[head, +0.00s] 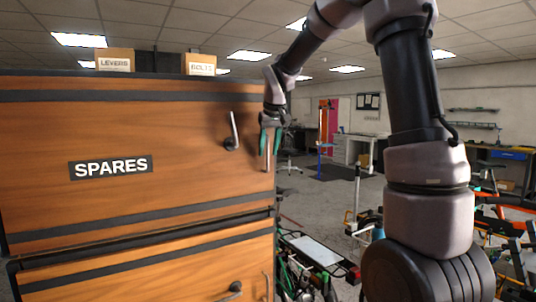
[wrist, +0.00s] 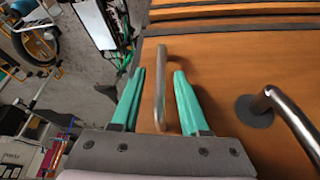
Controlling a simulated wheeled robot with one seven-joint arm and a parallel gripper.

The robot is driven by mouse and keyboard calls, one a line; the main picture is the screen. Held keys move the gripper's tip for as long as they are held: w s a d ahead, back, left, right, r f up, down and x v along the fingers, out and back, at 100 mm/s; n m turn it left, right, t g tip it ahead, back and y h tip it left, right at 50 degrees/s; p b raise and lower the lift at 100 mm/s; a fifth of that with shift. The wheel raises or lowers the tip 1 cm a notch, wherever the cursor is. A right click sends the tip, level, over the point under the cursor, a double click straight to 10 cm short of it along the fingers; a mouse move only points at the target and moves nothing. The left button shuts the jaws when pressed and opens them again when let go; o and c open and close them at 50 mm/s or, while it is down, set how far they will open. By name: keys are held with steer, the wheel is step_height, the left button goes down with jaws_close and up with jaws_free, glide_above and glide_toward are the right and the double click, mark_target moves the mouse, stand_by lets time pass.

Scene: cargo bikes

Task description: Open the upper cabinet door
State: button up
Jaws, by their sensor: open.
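The upper cabinet door (head: 60,130) is an orange wooden panel with dark bands and a SPARES label (head: 110,167). It looks closed. Its metal lever handle (head: 234,128) points upward from a dark round base; it also shows at the right in the wrist view (wrist: 290,122). A vertical metal bar handle (head: 267,158) sits near the door's right edge. My gripper (head: 270,145) is at this bar, with green fingers open on either side of it. In the wrist view the bar (wrist: 160,90) stands between the fingertips (wrist: 160,75), with gaps on both sides.
A lower door (head: 130,275) with its own lever (head: 232,291) lies below. Boxes marked LEVERS (head: 115,64) and BOLTS (head: 200,68) stand on the cabinet top. Bike parts and a cargo bike (head: 315,250) crowd the floor at right. Grey floor (head: 320,195) beyond is open.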

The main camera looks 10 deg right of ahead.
steer(key=shift+x, duration=1)
jaws_close()
stand_by(0.8)
